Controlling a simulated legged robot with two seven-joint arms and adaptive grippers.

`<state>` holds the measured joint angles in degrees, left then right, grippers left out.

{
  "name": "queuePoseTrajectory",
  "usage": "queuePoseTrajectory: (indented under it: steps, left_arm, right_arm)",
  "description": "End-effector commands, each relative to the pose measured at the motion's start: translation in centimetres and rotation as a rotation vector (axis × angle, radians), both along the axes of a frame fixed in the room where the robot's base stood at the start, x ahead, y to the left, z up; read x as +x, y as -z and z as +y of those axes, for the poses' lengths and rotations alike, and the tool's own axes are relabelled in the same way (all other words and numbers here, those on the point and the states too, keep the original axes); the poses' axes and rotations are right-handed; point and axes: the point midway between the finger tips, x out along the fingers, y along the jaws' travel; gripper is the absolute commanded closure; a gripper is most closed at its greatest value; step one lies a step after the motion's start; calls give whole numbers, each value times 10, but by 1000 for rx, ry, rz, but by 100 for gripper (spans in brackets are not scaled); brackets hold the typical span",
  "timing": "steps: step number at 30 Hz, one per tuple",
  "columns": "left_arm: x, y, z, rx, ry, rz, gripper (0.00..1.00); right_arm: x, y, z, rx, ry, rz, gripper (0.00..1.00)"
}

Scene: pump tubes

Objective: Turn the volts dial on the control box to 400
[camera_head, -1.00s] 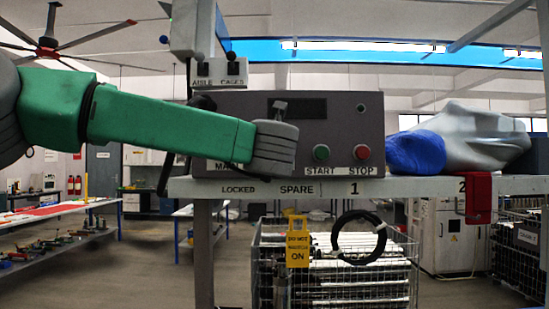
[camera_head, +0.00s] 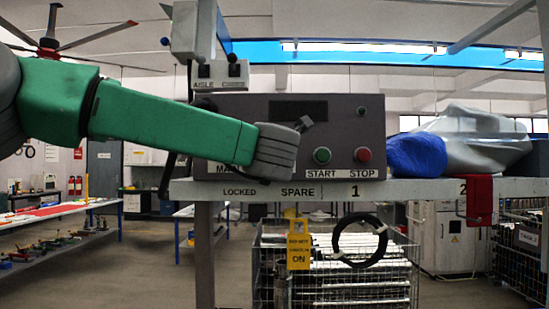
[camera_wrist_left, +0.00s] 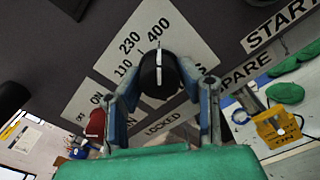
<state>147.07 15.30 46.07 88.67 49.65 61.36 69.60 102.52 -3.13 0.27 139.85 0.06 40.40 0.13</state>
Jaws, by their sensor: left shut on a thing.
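The control box (camera_head: 345,125) is a dark grey box on a shelf in the head view. Its volts dial (camera_wrist_left: 157,78) is a black knob with a white mark, seen in the left wrist view. The mark points up toward the 400 on the white label plate (camera_wrist_left: 185,45), which also reads 110 and 230. My left gripper (camera_wrist_left: 168,88) is shut on the dial, one finger on each side. In the head view my left gripper (camera_head: 304,124) is at the box front, and the arm hides the dial. My right gripper is not in view.
A green START button (camera_head: 322,155) and a red STOP button (camera_head: 363,155) sit right of my gripper. A smaller lever or switch with a red part (camera_wrist_left: 96,124) is at lower left in the wrist view. The shelf edge (camera_head: 400,188) runs below the box.

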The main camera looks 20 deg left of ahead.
Motion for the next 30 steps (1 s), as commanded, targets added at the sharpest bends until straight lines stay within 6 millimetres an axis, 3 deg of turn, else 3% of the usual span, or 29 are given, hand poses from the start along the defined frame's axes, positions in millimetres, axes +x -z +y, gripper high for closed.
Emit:
queuePoseTrajectory:
  steps: [14, 15, 17, 26, 30]
  left_arm:
    - [0, 1, -1, 19, 2, 6, 98]
    - [0, 1, -1, 19, 2, 6, 66]
    - [0, 1, -1, 19, 2, 6, 49]
    - [-1, 0, -1, 17, 1, 5, 49]
    - [-11, -1, -4, 18, 2, 4, 49]
  right_arm:
    - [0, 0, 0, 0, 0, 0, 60]
    - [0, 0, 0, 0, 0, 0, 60]
    - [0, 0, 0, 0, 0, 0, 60]
    - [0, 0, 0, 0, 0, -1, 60]
    - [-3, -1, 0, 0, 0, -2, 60]
